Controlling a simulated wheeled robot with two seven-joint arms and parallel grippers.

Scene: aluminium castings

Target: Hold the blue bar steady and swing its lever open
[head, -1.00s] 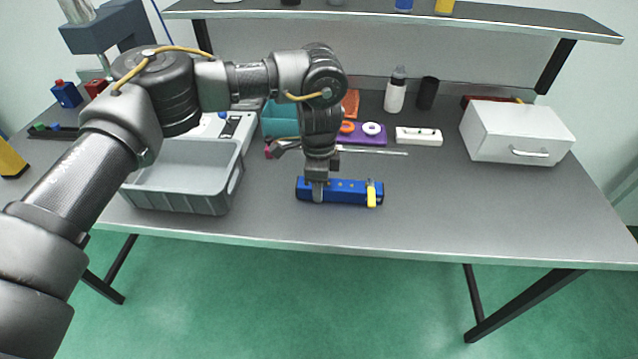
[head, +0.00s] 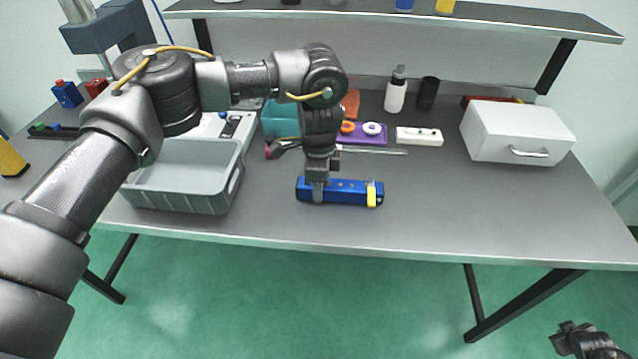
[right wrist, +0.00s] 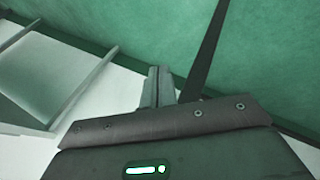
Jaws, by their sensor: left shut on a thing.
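The blue bar (head: 345,191) lies lengthwise near the front edge of the table. Its yellow lever (head: 371,195) is at the bar's right end and lies down across the front face. My left gripper (head: 318,192) points straight down and is shut on the bar near its left end; the bar rests on the table. My right gripper (head: 568,328) is low at the bottom right corner, in front of the table and far from the bar. In the right wrist view its two fingers (right wrist: 157,88) are together with nothing between them.
A grey bin (head: 180,198) stands left of the bar. Behind it are a thin metal rod (head: 375,151), a purple tray (head: 362,139) and a white block (head: 419,136). A white drawer box (head: 518,132) stands at the right. The table right of the bar is clear.

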